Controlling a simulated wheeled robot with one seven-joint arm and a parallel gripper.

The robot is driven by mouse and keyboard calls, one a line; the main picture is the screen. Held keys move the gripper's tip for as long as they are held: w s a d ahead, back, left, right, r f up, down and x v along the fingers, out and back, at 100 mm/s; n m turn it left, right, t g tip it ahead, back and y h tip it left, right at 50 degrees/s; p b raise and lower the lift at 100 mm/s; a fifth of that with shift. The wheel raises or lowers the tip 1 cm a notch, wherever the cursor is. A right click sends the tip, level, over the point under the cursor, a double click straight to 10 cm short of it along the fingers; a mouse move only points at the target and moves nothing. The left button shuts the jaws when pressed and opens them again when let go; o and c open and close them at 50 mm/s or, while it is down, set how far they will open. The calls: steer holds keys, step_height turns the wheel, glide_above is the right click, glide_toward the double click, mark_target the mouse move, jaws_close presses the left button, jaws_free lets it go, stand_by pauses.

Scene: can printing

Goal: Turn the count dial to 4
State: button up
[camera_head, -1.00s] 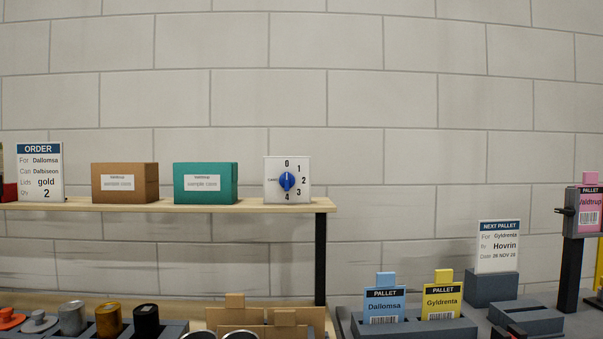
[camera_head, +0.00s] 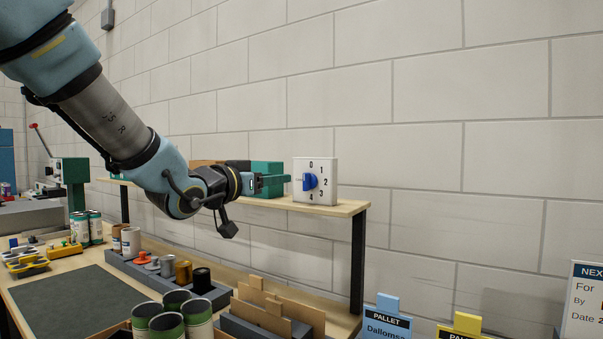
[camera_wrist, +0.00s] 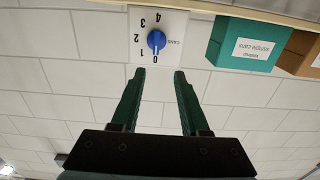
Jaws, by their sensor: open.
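The count dial is a blue knob (camera_head: 310,181) on a white panel (camera_head: 328,191) marked 0 to 4, standing on the wooden shelf. In the wrist view the panel is upside down, and the knob (camera_wrist: 156,40) has a pale mark that seems to point at 0. My gripper (camera_head: 287,180) is just left of the knob in the head view. In the wrist view my gripper (camera_wrist: 160,74) is open and empty, with its two green fingers pointing at the panel. The knob lies just beyond the fingertips, roughly centred between them; contact is not seen.
The shelf (camera_head: 345,208) carries a green box (camera_head: 267,168) beside the dial, partly behind my gripper. It also shows in the wrist view (camera_wrist: 245,45), next to a brown box (camera_wrist: 300,52). Below are cans (camera_head: 198,307) and pallet cards (camera_head: 388,322). The wall right of the dial is clear.

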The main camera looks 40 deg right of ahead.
mark_target(304, 175)
steer(key=p+x, duration=0.1)
steer(key=x, duration=0.5)
steer(key=s+p+x, duration=0.1)
steer(key=x, duration=0.2)
steer(key=shift+w+d+r+p, duration=0.15)
steer(key=shift+d+r+p, duration=0.15)
steer(key=shift+d, duration=0.15)
steer(key=shift+w+d+f, duration=0.2)
steer(key=shift+w+d, duration=0.05)
steer(key=shift+d, duration=0.3)
steer(key=shift+c, duration=0.2)
jaws_close()
steer(key=shift+f, duration=0.1)
